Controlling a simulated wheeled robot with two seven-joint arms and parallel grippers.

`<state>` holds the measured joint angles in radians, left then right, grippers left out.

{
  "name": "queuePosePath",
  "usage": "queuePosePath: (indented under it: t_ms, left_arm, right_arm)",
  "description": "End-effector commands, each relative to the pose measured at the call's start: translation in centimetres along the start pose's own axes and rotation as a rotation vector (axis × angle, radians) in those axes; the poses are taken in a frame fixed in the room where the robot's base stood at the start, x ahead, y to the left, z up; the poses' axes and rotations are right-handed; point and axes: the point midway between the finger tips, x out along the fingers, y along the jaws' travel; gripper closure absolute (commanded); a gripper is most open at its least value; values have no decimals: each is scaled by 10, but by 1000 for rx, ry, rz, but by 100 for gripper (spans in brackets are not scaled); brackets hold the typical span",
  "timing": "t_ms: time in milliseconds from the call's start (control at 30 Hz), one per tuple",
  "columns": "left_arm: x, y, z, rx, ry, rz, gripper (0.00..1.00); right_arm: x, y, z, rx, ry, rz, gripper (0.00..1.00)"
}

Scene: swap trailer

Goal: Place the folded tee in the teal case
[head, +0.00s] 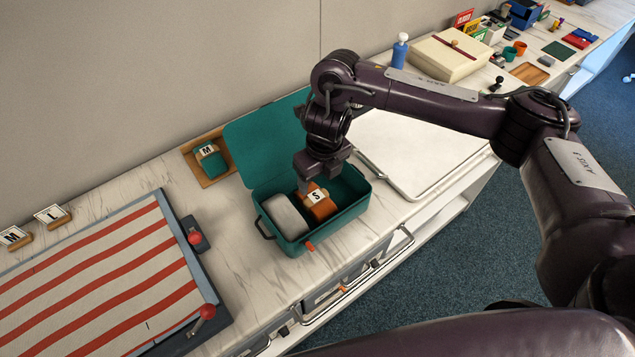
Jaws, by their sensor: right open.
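The teal case (291,245) stands open on the counter, its lid (262,140) tipped back toward the wall. An orange folded tee (323,211) with a white "S" tag lies inside, right of a grey folded bundle (286,216). My right gripper (304,187) reaches down into the case at the orange tee's upper left edge. Its jaws are open, and their tips are partly hidden, so I cannot tell whether they touch the tee. A green folded tee (212,164) with an "M" tag lies in a wooden tray (191,161) behind the case. My left gripper is out of view.
A red-and-white striped cloth (105,285) lies on a board with red knobs (207,311) at the left. Size-tag stands (52,215) sit behind it. A white panel (415,150) lies right of the case. A cream box (447,56) and a blue bottle (400,50) stand farther back.

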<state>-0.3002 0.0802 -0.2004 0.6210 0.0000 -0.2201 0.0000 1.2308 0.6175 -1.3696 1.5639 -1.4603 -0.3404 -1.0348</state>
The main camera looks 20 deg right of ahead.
Motion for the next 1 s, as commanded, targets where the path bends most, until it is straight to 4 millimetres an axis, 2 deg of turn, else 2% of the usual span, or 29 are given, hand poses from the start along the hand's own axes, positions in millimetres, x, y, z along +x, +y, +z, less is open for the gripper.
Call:
queuePosePath:
  t_ms: [33,200,833,1000]
  left_arm:
    - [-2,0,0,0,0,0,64]
    - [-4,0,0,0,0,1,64]
    - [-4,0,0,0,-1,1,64]
    - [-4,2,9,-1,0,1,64]
  right_arm:
    - [-9,-1,1,-1,-3,-2,33]
    - [-20,0,0,1,0,-1,33]
    - [-20,0,0,1,3,1,33]
    - [-17,4,-12,1,11,4,33]
